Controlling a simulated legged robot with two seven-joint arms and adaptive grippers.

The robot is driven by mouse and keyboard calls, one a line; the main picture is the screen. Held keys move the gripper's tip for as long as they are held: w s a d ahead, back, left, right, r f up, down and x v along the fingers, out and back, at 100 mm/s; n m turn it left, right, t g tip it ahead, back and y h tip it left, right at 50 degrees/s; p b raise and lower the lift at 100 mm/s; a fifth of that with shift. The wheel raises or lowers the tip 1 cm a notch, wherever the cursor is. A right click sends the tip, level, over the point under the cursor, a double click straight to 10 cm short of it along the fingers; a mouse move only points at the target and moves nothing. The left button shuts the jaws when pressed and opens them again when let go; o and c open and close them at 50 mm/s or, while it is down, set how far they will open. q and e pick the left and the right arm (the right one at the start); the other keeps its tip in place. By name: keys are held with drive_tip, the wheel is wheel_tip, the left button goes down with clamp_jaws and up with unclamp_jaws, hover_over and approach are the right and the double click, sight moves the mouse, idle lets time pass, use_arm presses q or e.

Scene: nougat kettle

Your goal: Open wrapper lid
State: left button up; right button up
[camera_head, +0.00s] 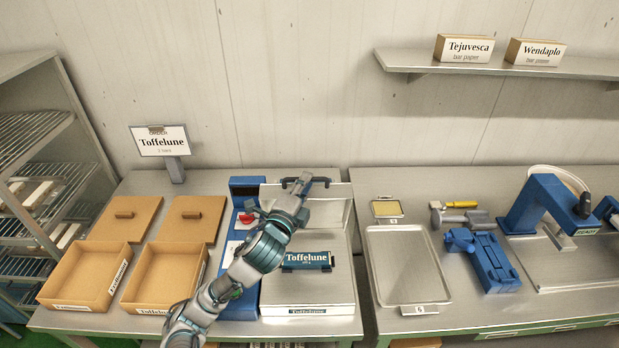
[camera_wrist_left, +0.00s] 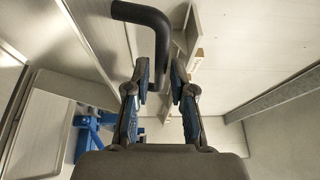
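The wrapper (camera_head: 308,294) is a pale metal machine labelled Toffelune, with a blue side panel (camera_head: 242,300). Its pale lid (camera_head: 335,212) appears raised at the back, with a black handle (camera_head: 321,180) along its top edge. My left gripper (camera_head: 298,185) is at this handle, and the arm crosses the wrapper's left part. In the left wrist view, the bent black handle (camera_wrist_left: 150,22) runs down between the two fingers of my left gripper (camera_wrist_left: 159,75). The fingers stand apart, with small gaps beside the handle. My right gripper is out of view.
A dark Toffelune sign (camera_head: 307,259) is at the wrapper's middle. Two cardboard boxes (camera_head: 88,273) with lids stand left, below an order sign (camera_head: 160,141). A metal tray (camera_head: 405,262), blue tools and a blue press (camera_head: 541,205) are right. A wall shelf (camera_head: 500,66) holds two paper boxes.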

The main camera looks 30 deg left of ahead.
use_arm(q)
drive_tip(key=s, duration=0.4)
drive_tip(key=shift+s+d+f, duration=0.1)
drive_tip(key=shift+s+d, duration=0.05)
drive_tip(key=shift+s, duration=0.05)
idle(0.3)
